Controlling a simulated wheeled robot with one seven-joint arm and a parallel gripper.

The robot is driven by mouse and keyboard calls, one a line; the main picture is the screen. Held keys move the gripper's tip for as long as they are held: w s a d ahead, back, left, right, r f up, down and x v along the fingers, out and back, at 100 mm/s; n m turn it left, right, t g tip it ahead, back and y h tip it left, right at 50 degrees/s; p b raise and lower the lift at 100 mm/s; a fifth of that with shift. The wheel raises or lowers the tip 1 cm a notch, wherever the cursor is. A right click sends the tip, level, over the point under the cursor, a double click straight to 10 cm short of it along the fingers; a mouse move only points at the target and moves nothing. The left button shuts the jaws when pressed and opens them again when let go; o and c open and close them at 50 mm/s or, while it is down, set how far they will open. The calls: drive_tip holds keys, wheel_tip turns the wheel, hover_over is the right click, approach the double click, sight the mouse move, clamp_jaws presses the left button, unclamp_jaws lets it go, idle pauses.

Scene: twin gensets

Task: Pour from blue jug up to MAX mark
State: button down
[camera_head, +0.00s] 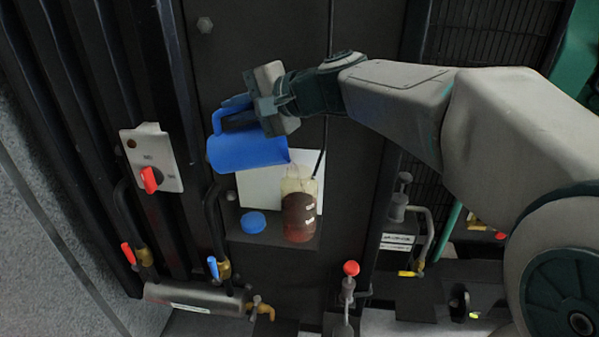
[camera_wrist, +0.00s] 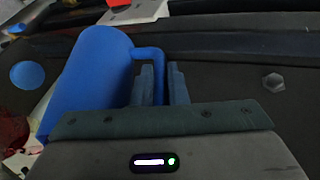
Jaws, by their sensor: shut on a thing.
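My gripper (camera_head: 262,97) is shut on the handle of the blue jug (camera_head: 246,151). The jug is tilted, its mouth end toward the right, just above and left of a clear reservoir (camera_head: 299,207). The reservoir is open at the top and holds dark red-brown liquid through much of its height, with a paler band above. Small white marks show on its right side; their lettering is too small to read. A faint stream seems to show between jug and reservoir. In the wrist view the jug (camera_wrist: 92,75) fills the left, its handle between the fingers (camera_wrist: 160,85).
A blue cap (camera_head: 253,222) lies on the ledge left of the reservoir, and a white panel (camera_head: 262,185) stands behind it. A switch box with a red knob (camera_head: 150,180) is at left. Red-handled (camera_head: 351,268) and blue-handled (camera_head: 213,267) valves stand below.

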sight(217, 127)
drive_tip(key=shift+d+r+y+b, duration=0.25)
drive_tip(key=shift+d+b, duration=0.15)
drive_tip(key=shift+b, duration=0.35)
drive_tip(key=shift+d+r+y+b, duration=0.15)
drive_tip(key=shift+d+y+b, duration=0.2)
drive_tip(key=shift+b, duration=0.35)
drive_tip(key=shift+d+r+b, duration=0.25)
drive_tip(key=shift+d+b, duration=0.05)
drive_tip(key=shift+b, duration=0.45)
idle(0.5)
drive_tip(key=a+h+p, duration=0.1)
drive_tip(key=a+p, duration=0.1)
drive_tip(key=p, duration=0.3)
drive_tip(key=shift+a+p, duration=0.3)
drive_tip(key=a+f+h+p, duration=0.2)
drive_tip(key=p, duration=0.1)
drive_tip(key=shift+s+f+n+g, duration=0.1)
drive_tip(key=shift+f+n+g, duration=0.15)
drive_tip(key=shift+n+g, duration=0.05)
drive_tip(key=shift+a+f, duration=0.1)
drive_tip(key=shift+f, duration=0.15)
drive_tip(key=shift+a+f+h+p, duration=0.2)
drive_tip(key=shift+h+p, duration=0.3)
drive_tip(key=shift+p, duration=0.5)
drive_tip(key=shift+a+f+p, duration=0.3)
drive_tip(key=shift+p, duration=0.25)
drive_tip(key=shift+f+h, duration=0.25)
drive_tip(key=shift+h, duration=0.15)
drive_tip(key=shift+a+n, duration=0.1)
drive_tip(key=shift+n, duration=0.2)
